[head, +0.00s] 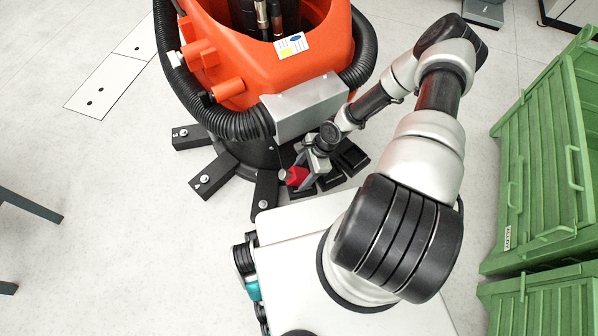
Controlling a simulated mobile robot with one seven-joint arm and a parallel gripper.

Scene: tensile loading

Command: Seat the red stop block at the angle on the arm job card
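The red stop block (296,176) is small and sits at the tip of my gripper (306,174), low in front of the orange machine. The fingers appear closed on it and hide part of it. It is beside the black radial feet of the machine base; I cannot tell whether it touches one. Black feet marked with numbers fan out at the left, such as one foot (214,175) and another (265,192). A small white card (292,45) with blue and yellow marks is on the orange body; its text is too small to read.
The orange machine (258,62) has a thick black hose (180,75) and a grey box (305,107) on its front. Green crates (545,165) stand at the right. A dark table leg (30,205) shows at the left.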

